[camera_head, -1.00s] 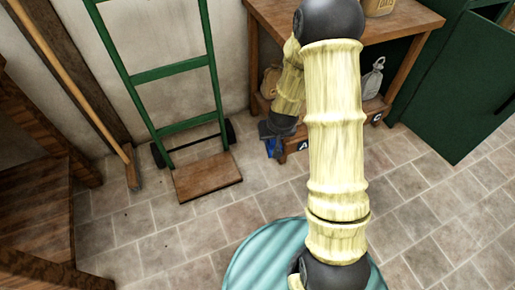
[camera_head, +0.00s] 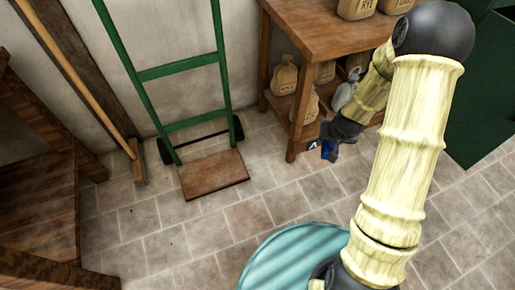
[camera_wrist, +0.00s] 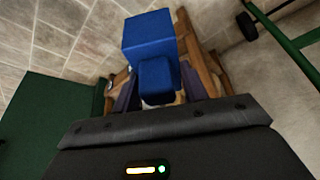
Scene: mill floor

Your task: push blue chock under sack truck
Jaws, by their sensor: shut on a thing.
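The green sack truck (camera_head: 191,70) leans upright against the wall, left of centre in the head view, with its brown toe plate (camera_head: 213,174) low over the tiled floor and dark wheels (camera_head: 237,127) behind it. My gripper (camera_head: 325,147) is to the right of the truck, in front of the workbench. It is shut on the blue chock (camera_wrist: 149,35), which sticks out beyond the jaws in the wrist view; only a small blue part shows in the head view. The chock is apart from the truck. A corner of the green frame (camera_wrist: 290,45) shows in the wrist view.
A wooden workbench (camera_head: 310,28) with sacks on its top and lower shelf stands behind my gripper. A broom (camera_head: 95,100) leans left of the truck. Wooden steps (camera_head: 35,215) are at far left, a green cabinet (camera_head: 480,120) at right. The floor before the truck is clear.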

